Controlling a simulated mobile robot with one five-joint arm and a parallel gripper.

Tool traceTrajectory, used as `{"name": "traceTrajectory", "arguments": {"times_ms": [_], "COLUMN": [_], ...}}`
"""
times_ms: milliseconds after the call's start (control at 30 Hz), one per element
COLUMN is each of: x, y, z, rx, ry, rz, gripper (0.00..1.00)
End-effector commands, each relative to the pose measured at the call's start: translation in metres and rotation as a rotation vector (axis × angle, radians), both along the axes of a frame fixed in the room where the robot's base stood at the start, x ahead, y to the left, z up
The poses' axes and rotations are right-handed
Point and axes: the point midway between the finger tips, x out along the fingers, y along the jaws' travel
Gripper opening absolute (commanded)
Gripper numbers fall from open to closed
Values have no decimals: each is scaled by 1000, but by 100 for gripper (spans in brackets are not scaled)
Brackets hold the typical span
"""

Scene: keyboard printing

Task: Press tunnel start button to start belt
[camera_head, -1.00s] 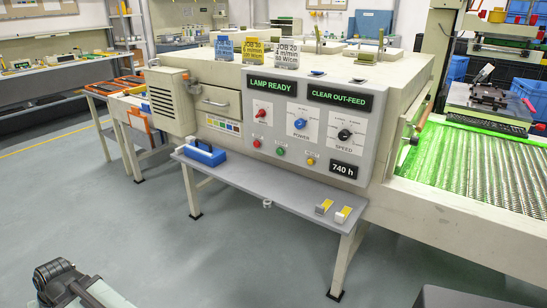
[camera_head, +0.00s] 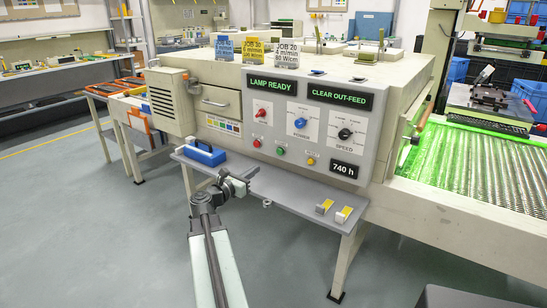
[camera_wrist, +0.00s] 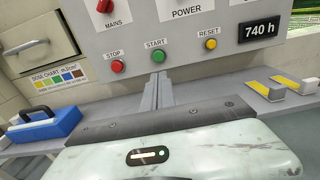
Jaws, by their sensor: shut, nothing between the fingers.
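The green START button (camera_head: 280,151) sits on the grey control panel (camera_head: 370,150) between the red STOP button (camera_head: 257,143) and the yellow RESET button (camera_head: 311,161). In the wrist view the START button (camera_wrist: 158,57) is just beyond the fingertips, under its label. My gripper (camera_head: 249,172) is shut and empty, in front of and below the panel, to the left of the START button in the head view. In the wrist view the shut fingers (camera_wrist: 159,78) point at the panel just below the button. I see no contact with it.
A grey shelf (camera_head: 290,192) runs below the panel. The displays read LAMP READY (camera_head: 271,85) and CLEAR OUT-FEED (camera_head: 339,97).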

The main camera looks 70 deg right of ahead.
Motion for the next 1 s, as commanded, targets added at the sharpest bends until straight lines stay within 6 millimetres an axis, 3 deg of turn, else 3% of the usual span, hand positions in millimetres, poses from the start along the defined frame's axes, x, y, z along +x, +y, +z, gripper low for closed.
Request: {"name": "traceTrajectory", "arguments": {"times_ms": [367, 800, 1000], "x": [0, -23, -31], "y": [-9, -98, -127], "z": [0, 1, 1], "rx": [0, -1, -1], "ry": [3, 5, 5], "rz": [3, 2, 4], "gripper": [0, 0, 0]}}
